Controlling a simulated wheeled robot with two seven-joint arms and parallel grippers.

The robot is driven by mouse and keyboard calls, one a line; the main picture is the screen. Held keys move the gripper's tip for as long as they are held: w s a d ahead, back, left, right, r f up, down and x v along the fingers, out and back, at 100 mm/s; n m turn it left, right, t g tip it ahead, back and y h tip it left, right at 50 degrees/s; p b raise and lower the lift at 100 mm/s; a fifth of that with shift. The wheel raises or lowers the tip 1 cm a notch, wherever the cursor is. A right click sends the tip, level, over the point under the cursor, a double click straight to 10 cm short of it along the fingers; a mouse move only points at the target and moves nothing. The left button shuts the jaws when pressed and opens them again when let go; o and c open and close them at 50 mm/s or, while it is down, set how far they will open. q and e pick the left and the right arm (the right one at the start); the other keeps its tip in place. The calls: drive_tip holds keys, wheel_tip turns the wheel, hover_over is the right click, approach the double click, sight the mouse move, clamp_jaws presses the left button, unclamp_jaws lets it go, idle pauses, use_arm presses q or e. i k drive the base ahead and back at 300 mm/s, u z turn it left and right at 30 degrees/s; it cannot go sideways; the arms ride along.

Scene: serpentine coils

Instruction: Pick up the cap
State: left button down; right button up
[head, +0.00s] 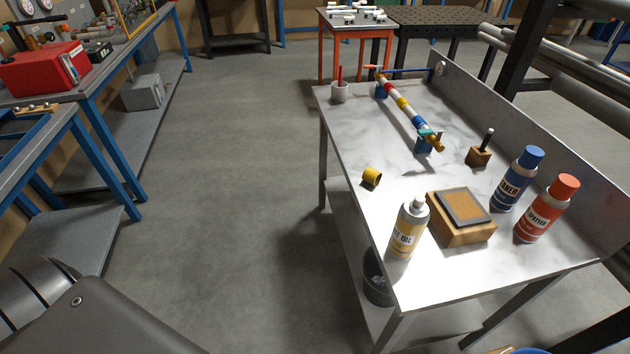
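A small yellow cap (371,177) lies on the light marble-look table (370,135), near its left edge. It looks hollow and seems to rest on its side. A spray can labelled as oil (408,230) stands upright in front of it, with its pale nozzle bare. Neither of my grippers shows in the head view. A dark grey part of my own body fills the lower left corner.
A wooden box (461,229), a blue-capped can (517,180) and a red-capped can (546,209) stand right of the oil can. A coloured rod (404,105) rests on blue supports farther back. A small cup (340,92) stands at the far left corner. Table surface around the cap is clear.

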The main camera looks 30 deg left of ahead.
sight(372, 176)
drive_tip(key=z, duration=2.15)
drive_tip(key=k, duration=0.85)
drive_tip(key=u, duration=0.9)
